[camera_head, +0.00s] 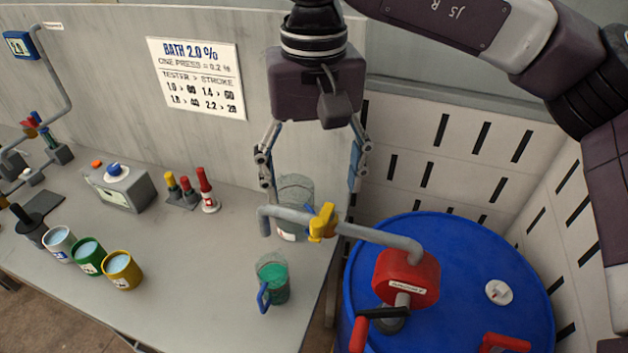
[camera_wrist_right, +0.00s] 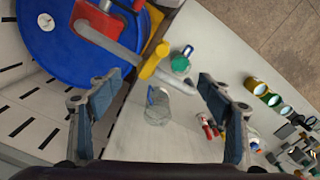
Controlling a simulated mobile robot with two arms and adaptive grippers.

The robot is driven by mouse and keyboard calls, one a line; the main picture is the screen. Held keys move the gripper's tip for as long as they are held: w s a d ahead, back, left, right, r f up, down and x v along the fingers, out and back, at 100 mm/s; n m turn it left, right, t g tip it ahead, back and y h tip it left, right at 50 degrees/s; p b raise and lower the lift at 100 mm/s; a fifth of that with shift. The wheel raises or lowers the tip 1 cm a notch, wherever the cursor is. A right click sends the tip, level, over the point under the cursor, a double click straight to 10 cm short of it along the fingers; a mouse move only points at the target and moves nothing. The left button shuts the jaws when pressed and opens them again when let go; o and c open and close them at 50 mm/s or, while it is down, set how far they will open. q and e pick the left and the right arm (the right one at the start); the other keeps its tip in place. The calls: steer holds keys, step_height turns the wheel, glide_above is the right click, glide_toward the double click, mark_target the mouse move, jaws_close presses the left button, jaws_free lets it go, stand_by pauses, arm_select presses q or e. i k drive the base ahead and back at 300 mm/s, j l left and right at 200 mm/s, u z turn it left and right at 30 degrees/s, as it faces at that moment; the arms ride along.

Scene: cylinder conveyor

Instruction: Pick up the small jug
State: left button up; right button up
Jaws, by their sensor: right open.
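Two see-through jugs stand on the grey bench. One holds green liquid (camera_head: 273,280) and has a blue handle; it looks the smaller and shows in the wrist view too (camera_wrist_right: 181,64). The other, a clear jug (camera_head: 294,190), stands farther back, partly hidden by a grey spout; in the wrist view (camera_wrist_right: 158,108) it appears between my fingers. My right gripper (camera_head: 311,185) points down, open and empty, above the clear jug. I cannot tell whether its fingers are level with that jug. My left gripper is not in view.
A grey spout with a yellow valve (camera_head: 322,222) reaches from a red pump (camera_head: 407,277) on a blue drum (camera_head: 465,245) across the bench edge, near my right gripper. Several coloured cups, a grey box (camera_head: 124,189) and small bottles stand to the left.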

mark_target(272, 271)
steer(key=k, duration=0.75)
steer(key=k+j, duration=0.15)
steer(key=k, duration=0.6)
